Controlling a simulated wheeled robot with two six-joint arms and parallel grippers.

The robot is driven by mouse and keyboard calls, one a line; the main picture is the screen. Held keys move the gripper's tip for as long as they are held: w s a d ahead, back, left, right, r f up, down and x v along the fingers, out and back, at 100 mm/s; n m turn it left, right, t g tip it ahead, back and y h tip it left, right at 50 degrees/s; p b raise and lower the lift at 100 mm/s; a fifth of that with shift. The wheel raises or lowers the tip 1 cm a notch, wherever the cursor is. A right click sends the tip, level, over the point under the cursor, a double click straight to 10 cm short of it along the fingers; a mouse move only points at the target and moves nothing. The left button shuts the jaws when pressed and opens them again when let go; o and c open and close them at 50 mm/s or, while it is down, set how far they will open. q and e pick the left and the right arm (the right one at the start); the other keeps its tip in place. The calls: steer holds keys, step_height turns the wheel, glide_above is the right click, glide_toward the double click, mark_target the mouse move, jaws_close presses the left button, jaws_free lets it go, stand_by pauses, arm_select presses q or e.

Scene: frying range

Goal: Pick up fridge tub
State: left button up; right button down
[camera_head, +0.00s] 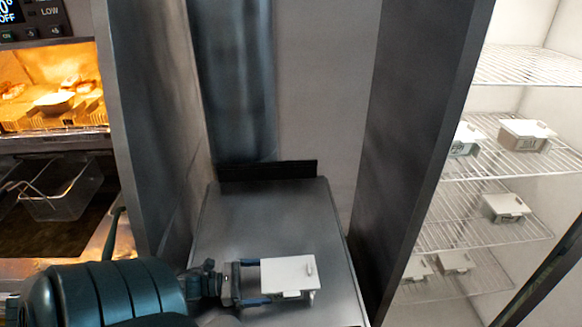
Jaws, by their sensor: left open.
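A white lidded tub (288,274) is on the dark metal counter between two dark upright panels; it looks level. My left gripper (256,281) comes in from the left at the tub's left side. Its two blue-tipped fingers are apart, one toward the tub's far side and one toward its near side. The fingertips reach the tub's left edge and partly go out of sight by the lid, so I cannot tell whether they touch it. My right gripper is not in view.
Several similar tubs (505,207) stand on wire shelves (470,236) in the bright fridge at right. The right panel (415,140) separates it from the counter (255,215), whose far part is clear. A lit food warmer (50,100) and a fry basket (65,195) are at left.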

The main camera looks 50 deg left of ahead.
mark_target(280, 280)
arm_select(q)
steer(key=p+x, duration=0.1)
steer(key=x, duration=0.3)
steer(key=shift+w+d+r+p, duration=0.2)
steer(key=shift+w+d+p, duration=0.05)
steer(key=shift+p, duration=0.15)
steer(key=shift+w+d+f, duration=0.15)
steer(key=shift+w+d, duration=0.15)
steer(key=shift+w, duration=0.1)
steer(key=shift+s+a, duration=0.1)
steer(key=c, duration=1.1)
